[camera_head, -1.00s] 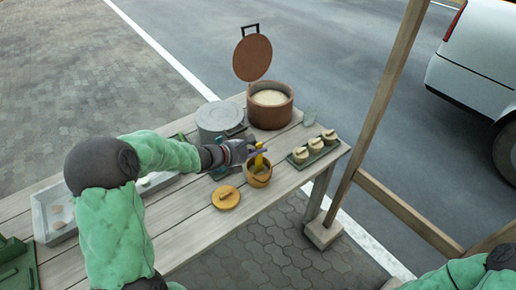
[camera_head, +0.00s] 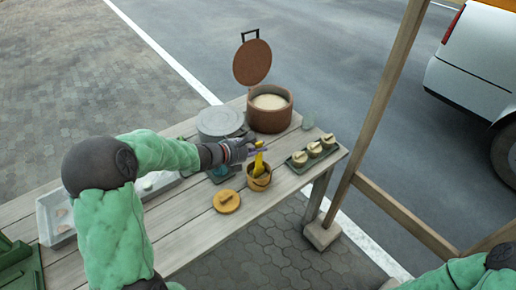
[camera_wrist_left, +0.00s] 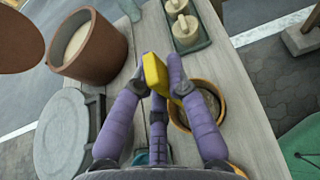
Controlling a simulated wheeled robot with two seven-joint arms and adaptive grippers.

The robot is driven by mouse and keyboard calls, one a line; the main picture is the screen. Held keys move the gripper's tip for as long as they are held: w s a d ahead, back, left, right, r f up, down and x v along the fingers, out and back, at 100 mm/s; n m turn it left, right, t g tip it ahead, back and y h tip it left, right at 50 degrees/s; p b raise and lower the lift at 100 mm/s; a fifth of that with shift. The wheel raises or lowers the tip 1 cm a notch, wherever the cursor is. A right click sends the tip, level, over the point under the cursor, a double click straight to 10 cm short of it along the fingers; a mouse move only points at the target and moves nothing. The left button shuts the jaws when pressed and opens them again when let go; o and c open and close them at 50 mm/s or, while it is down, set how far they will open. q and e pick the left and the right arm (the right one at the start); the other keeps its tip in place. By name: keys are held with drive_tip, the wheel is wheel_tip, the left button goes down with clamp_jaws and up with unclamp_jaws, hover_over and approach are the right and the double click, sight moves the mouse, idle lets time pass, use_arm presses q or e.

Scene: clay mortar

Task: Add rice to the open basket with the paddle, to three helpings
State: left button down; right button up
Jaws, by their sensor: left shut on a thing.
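My left gripper (camera_head: 252,148) is shut on the yellow paddle (camera_head: 259,164), above the open basket (camera_head: 260,183). The paddle points down, its lower end at the basket's mouth. In the left wrist view the paddle (camera_wrist_left: 155,74) sits between the purple fingers, and the basket (camera_wrist_left: 222,101) is partly hidden behind one finger. How much rice the basket holds is unclear. Its round lid (camera_head: 227,201) lies on the table beside it. The brown rice pot (camera_head: 270,119) stands open behind, with pale rice (camera_head: 270,101) inside. My right gripper is out of view.
A grey lidded pot (camera_head: 219,122), a clear glass (camera_head: 308,121) and a pale tray (camera_head: 48,213) are also on the wooden table (camera_head: 185,222). A wooden post (camera_head: 375,110) rises at the right.

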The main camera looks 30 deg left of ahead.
use_arm(q)
drive_tip(key=shift+r+p, duration=3.7)
drive_tip(key=shift+r, duration=1.2)
